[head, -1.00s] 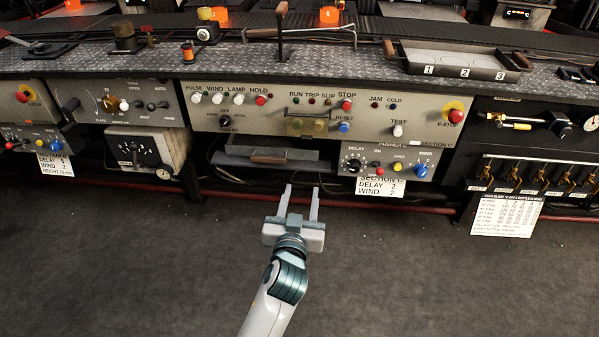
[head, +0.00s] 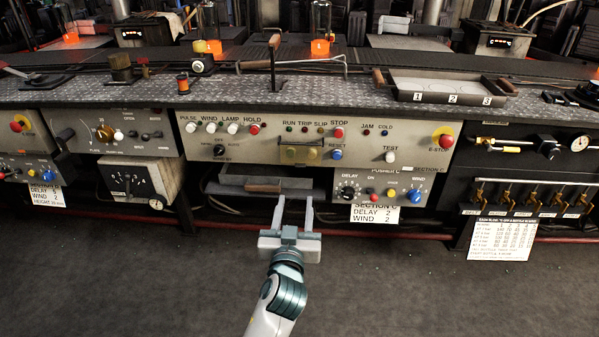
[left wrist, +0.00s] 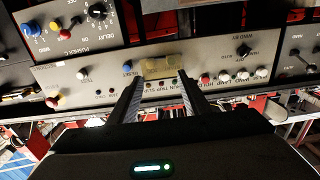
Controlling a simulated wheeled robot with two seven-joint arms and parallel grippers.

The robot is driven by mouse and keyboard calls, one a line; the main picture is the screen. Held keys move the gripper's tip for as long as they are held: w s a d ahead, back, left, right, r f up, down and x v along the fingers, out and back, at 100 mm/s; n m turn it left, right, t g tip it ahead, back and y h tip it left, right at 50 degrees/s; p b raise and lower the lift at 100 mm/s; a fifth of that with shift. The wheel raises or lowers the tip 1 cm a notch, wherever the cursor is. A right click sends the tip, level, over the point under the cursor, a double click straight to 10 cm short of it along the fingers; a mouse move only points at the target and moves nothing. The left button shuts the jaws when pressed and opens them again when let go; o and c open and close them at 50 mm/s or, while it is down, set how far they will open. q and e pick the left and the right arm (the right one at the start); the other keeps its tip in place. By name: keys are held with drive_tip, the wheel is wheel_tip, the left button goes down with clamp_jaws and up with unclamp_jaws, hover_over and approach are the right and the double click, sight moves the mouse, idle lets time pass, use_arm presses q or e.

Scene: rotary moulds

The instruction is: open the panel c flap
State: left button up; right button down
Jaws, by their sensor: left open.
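The panel C flap (head: 301,152) is a small, yellowish, see-through cover on the grey section C panel (head: 360,152), below the run, trip and slip lamps. It appears to lie down against the panel face. It also shows in the left wrist view (left wrist: 160,67), upside down, between the finger lines. My left gripper (head: 294,203) is open and empty, below and in front of the panel, by the drawer under it. Its fingers point up toward the flap and look apart from it. The left wrist view shows both fingers (left wrist: 158,90) spread. My right gripper is not in view.
Below the flap sits a grey drawer with a wooden handle (head: 265,188). A blue reset button (head: 335,154) and a red stop button (head: 338,133) are just right of the flap. A pusher C box (head: 380,190) juts out at lower right. The floor in front is clear.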

sight(300, 167)
use_arm(q)
drive_tip(key=w+b, duration=0.1)
drive_tip(key=w, duration=1.1)
drive_tip(key=shift+w, duration=1.1)
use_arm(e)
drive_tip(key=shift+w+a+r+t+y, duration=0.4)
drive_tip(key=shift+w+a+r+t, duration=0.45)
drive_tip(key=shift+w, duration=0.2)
use_arm(q)
clamp_jaws()
